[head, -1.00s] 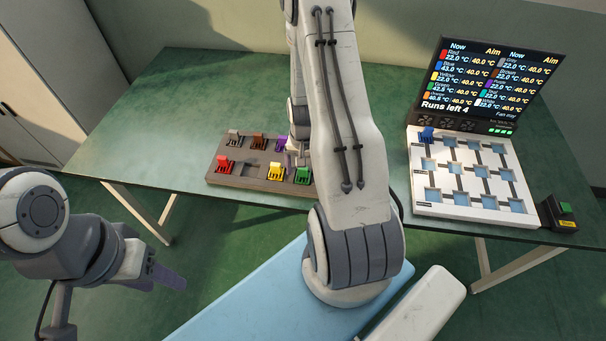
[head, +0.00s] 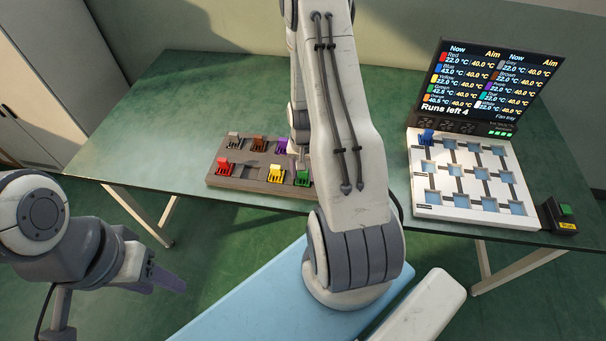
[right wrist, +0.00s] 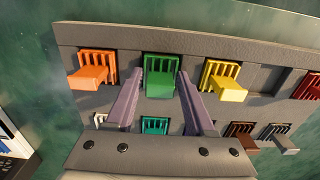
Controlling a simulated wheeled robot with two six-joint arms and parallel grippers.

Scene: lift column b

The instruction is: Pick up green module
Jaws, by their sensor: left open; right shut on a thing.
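The green module (head: 303,177) sits in the front row of the dark rack (head: 240,183), partly behind my right arm in the head view. In the right wrist view the green module (right wrist: 161,76) stands between the two purple-grey fingers of my right gripper (right wrist: 162,84), which is shut on it. It appears still seated in the rack. My left gripper (head: 165,279) is open and empty, out over the floor in front of the table.
Orange (right wrist: 96,70) and yellow (right wrist: 223,82) modules flank the green one closely; a teal module (right wrist: 155,126) is behind it. A white slotted board (head: 470,205) with a blue module (head: 425,136), a screen (head: 490,85) and a button box (head: 561,214) stand at the right.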

